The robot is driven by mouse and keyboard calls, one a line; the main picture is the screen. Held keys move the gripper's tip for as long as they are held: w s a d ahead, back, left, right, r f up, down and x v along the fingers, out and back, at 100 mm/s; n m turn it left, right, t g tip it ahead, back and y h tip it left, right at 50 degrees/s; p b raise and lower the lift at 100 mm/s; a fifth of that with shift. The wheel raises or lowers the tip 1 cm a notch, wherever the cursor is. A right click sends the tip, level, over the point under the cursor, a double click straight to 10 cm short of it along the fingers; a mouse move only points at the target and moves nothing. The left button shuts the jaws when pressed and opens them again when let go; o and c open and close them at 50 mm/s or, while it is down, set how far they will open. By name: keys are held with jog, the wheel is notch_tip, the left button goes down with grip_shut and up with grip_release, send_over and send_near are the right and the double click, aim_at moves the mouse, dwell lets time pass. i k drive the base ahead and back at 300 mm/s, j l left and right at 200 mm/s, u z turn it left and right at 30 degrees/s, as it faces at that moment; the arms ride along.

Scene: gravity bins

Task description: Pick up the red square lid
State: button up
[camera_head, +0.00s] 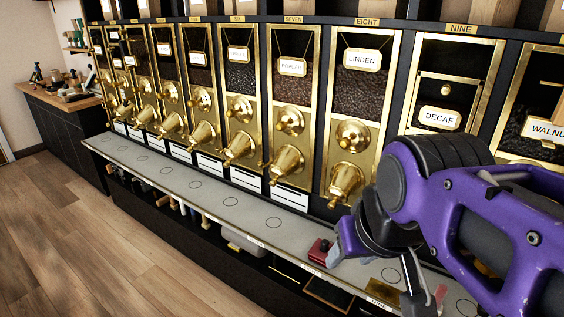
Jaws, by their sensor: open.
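The red square lid (319,251) is a small dark red piece with a raised knob. It sits on the grey counter ledge (222,192), near the front edge and below the LINDEN bin. My gripper (386,277) is just right of the lid, at the end of my purple arm. Its jaws are open. The left finger's grey tip is close beside the lid and overlaps its right side in this view. I cannot tell whether they touch. The arm hides part of the ledge.
A row of brass-fronted gravity bins with spouts stands behind the ledge, including the LINDEN bin (359,104) and the DECAF bin (446,105). Open shelves with items lie under the ledge. Wooden floor (95,235) is clear at left.

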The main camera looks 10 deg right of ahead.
aim_at(320, 249)
jog(key=i+j+z, duration=0.1)
jog(key=z, duration=0.25)
jog(key=i+j+z, duration=0.1)
jog(key=z, duration=0.25)
jog(key=i+j+z, duration=0.15)
jog(key=z, duration=0.25)
